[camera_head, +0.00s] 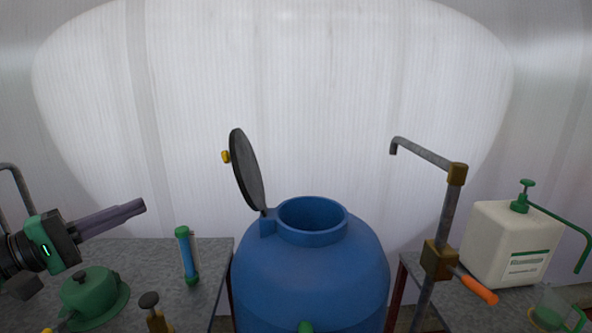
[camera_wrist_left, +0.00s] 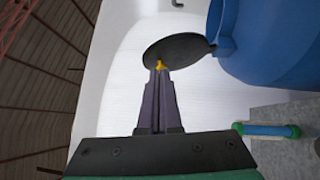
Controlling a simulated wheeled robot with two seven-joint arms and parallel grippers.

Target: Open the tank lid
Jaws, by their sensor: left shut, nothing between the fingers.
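The blue tank (camera_head: 310,275) stands in the middle with its round mouth uncovered. Its dark grey lid (camera_head: 248,172) stands up on the hinge at the left of the mouth, tilted a little back to the left. A yellow knob (camera_head: 226,157) is on the lid's outer face. My left gripper (camera_head: 142,206) is shut and empty, left of the lid and apart from it in the head view. In the left wrist view its fingers (camera_wrist_left: 160,75) point toward the lid (camera_wrist_left: 178,49), and the knob (camera_wrist_left: 160,65) shows just beyond the tips. My right gripper is out of view.
A left table holds a green kettle-like pot (camera_head: 92,296), a green-capped tube (camera_head: 187,255) and a small brown valve-like object (camera_head: 155,314). On the right stand a grey standpipe (camera_head: 447,212) with an orange handle (camera_head: 478,289) and a white pump canister (camera_head: 508,244).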

